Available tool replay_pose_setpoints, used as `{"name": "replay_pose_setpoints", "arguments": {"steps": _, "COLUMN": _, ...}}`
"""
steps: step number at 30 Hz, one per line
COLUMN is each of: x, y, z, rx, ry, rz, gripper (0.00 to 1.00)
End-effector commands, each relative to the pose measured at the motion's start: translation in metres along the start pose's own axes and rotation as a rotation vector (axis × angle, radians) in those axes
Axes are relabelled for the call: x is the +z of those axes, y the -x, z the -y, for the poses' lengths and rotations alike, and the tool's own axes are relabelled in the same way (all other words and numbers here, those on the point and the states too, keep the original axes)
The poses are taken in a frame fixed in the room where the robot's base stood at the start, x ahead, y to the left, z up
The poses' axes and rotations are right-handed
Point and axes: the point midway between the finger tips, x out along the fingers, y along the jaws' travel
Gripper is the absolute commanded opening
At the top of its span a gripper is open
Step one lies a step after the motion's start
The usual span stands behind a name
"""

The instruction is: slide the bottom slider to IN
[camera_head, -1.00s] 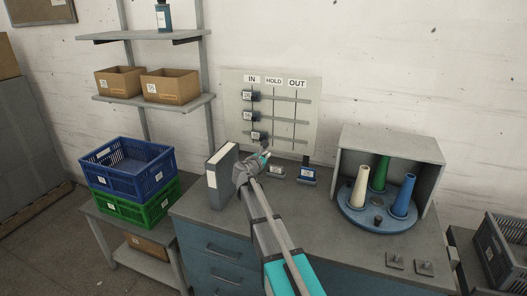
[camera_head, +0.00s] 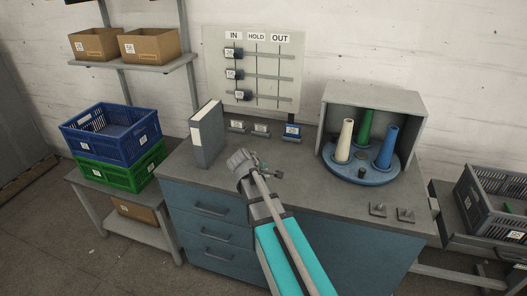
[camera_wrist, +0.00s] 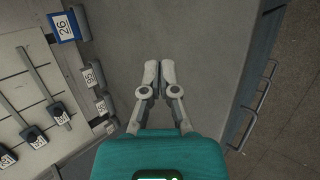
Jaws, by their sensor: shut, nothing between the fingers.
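The slider board (camera_head: 293,62) on the wall has columns marked IN, HOLD and OUT and three horizontal rails. The bottom slider (camera_head: 243,95), a dark labelled block, sits between the IN and HOLD lines, nearer IN. The top slider (camera_head: 233,52) and middle slider (camera_head: 232,74) sit at IN, a little further left. In the wrist view the bottom slider (camera_wrist: 58,113) is the one nearest the bench. My gripper (camera_head: 263,172) is shut and empty over the bench, below and in front of the board, apart from the sliders. Its closed fingertips (camera_wrist: 160,66) show in the wrist view.
A grey binder (camera_head: 207,134) stands left of my gripper. Small label blocks (camera_head: 261,130) and a blue tag holder (camera_head: 292,133) line the bench below the board. A hooded turntable (camera_head: 362,165) with three cones stands right. The bench (camera_head: 310,185) is clear around my gripper.

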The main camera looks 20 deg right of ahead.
Motion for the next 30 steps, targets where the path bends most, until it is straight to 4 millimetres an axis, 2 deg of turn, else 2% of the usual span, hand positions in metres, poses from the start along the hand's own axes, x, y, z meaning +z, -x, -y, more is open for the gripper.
{"name": "replay_pose_setpoints", "arguments": {"steps": 1, "x": 0.011, "y": 0.000, "z": 0.031, "rx": -0.072, "ry": -0.088, "rz": -0.005, "gripper": 0.00}}
{"name": "replay_pose_setpoints", "arguments": {"steps": 6, "x": 0.030, "y": 0.013, "z": 0.110, "rx": -0.338, "ry": -0.394, "rz": 0.008, "gripper": 0.00}}
{"name": "replay_pose_setpoints", "arguments": {"steps": 9, "x": 0.038, "y": 0.025, "z": 0.150, "rx": -0.485, "ry": -0.541, "rz": 0.038, "gripper": 0.00}}
{"name": "replay_pose_setpoints", "arguments": {"steps": 13, "x": 0.045, "y": 0.042, "z": 0.188, "rx": -0.638, "ry": -0.680, "rz": 0.083, "gripper": 0.00}}
{"name": "replay_pose_setpoints", "arguments": {"steps": 15, "x": 0.048, "y": 0.049, "z": 0.202, "rx": -0.697, "ry": -0.730, "rz": 0.106, "gripper": 0.00}}
{"name": "replay_pose_setpoints", "arguments": {"steps": 19, "x": 0.050, "y": 0.058, "z": 0.215, "rx": -0.762, "ry": -0.785, "rz": 0.134, "gripper": 0.00}}
{"name": "replay_pose_setpoints", "arguments": {"steps": 30, "x": 0.050, "y": 0.060, "z": 0.218, "rx": -0.780, "ry": -0.799, "rz": 0.143, "gripper": 0.00}}
